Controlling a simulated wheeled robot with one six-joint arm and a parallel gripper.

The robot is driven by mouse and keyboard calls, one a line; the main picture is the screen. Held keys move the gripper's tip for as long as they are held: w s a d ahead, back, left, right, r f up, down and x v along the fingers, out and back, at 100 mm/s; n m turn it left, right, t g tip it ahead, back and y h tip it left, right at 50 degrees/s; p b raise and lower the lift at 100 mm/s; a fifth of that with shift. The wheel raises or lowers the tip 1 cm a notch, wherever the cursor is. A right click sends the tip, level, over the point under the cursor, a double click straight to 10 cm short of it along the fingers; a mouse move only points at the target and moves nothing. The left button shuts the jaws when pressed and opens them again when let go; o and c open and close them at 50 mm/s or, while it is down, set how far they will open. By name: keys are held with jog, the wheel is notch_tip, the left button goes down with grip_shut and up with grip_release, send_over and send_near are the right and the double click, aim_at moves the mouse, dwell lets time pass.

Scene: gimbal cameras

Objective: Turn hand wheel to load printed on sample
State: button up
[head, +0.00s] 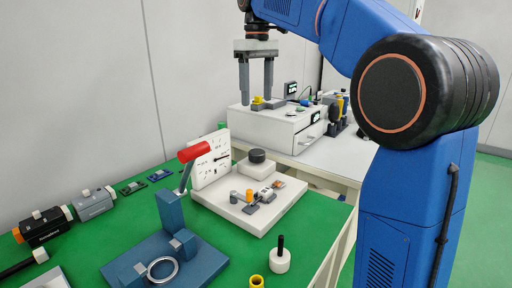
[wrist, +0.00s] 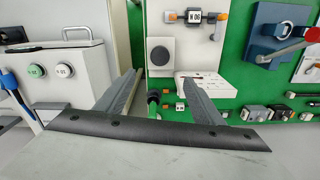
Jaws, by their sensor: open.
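My gripper (head: 256,97) hangs open and empty, fingers down, high above the far side of the green table. In the wrist view its two spread fingers (wrist: 158,80) have nothing between them in their grasp. The hand wheel appears to be the dark round knob (head: 257,156) on a white block of the tester; in the wrist view it is a dark disc (wrist: 160,56) beyond the fingers. A small sample with a white printed label (head: 266,192) sits in orange-and-grey clamps on the white base. Its label shows in the wrist view (wrist: 194,17), too small to read surely.
A white dial plate (head: 212,158) stands upright behind the base. A blue press with a red-handled lever (head: 194,151) stands in front. A white drawer cabinet (head: 270,126) stands on another table behind. A white peg with a black top (head: 280,260) stands near the green table's edge.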

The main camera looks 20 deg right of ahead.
jog(key=n, duration=0.1)
send_near(257, 151)
jog(key=shift+n, duration=0.3)
notch_tip(257, 151, down, 8)
jog(key=shift+s+a+f, duration=0.1)
jog(key=shift+s, duration=0.05)
dwell(0.3)
jog(key=c, duration=1.1)
jog(key=shift+o, duration=0.2)
